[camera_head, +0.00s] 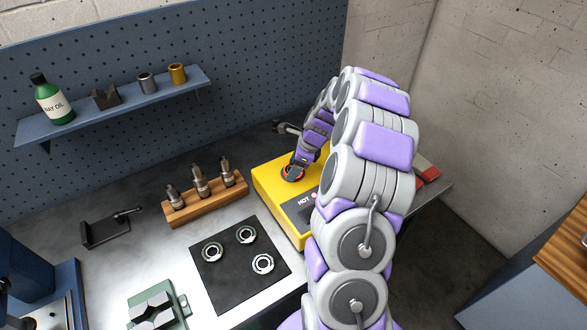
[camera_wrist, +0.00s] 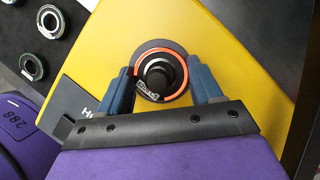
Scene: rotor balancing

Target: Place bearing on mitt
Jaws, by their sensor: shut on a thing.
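The bearing (camera_wrist: 181,87) is a ring with a glowing orange rim, around the dark post on top of the yellow heater (camera_head: 268,184). My gripper (camera_wrist: 163,80) is shut on it, with one blue-grey finger on each side. In the head view, my gripper (camera_head: 294,169) points down at the heater top and the orange ring (camera_head: 293,175) shows below it. A red item (camera_head: 428,171), perhaps the mitt, lies at the right end of the bench; my arm hides part of it.
A black mat (camera_head: 226,279) with several ring bearings lies left of the heater. A wooden block (camera_head: 208,205) holding metal tools stands behind the mat. A green fixture (camera_head: 157,306) is at the front. A wall shelf (camera_head: 117,105) holds a bottle and small parts.

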